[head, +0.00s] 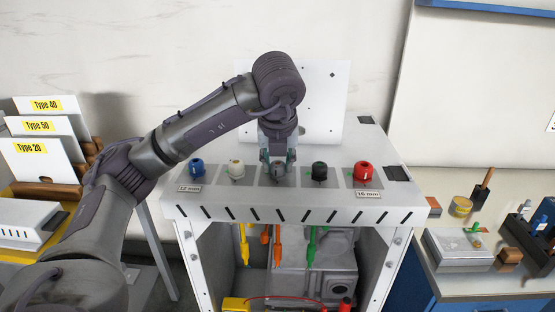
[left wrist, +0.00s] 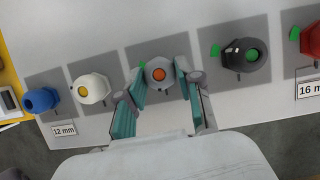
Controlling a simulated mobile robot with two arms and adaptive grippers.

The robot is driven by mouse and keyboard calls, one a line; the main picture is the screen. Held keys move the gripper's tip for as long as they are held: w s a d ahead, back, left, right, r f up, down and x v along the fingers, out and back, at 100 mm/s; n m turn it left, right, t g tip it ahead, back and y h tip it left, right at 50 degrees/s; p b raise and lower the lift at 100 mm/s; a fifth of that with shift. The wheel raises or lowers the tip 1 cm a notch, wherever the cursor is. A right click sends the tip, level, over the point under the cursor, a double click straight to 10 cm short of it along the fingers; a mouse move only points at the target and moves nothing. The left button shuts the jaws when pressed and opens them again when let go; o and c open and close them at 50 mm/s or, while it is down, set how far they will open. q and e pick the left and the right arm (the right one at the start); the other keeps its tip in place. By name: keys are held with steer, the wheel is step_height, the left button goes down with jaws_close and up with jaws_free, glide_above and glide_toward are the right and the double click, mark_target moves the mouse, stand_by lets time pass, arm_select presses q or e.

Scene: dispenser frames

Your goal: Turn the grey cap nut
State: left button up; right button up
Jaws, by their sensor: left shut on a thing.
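The grey cap nut (left wrist: 158,65), with an orange centre, sits on its grey square plate in the middle of the row. In the head view the grey cap nut (head: 278,173) is partly hidden by my left gripper (head: 277,160), which points down onto it. In the left wrist view the two teal-padded fingers of my left gripper (left wrist: 161,77) are on either side of the nut, shut on it. A small green mark shows beside the nut's upper left. My right gripper is in neither view.
A blue cap (head: 196,168) and a white cap (head: 236,169) stand left of the gripper; a black cap (head: 319,171) and a red cap (head: 363,172) stand right. A white upright panel (head: 325,100) rises behind. Labels read 12 mm (head: 189,188) and 16 mm (head: 368,194).

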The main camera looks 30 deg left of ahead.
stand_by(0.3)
arm_select(q)
steer(key=o, duration=1.2)
steer(key=shift+c, duration=0.2)
steer(key=v, duration=1.2)
steer(key=shift+w, duration=0.1)
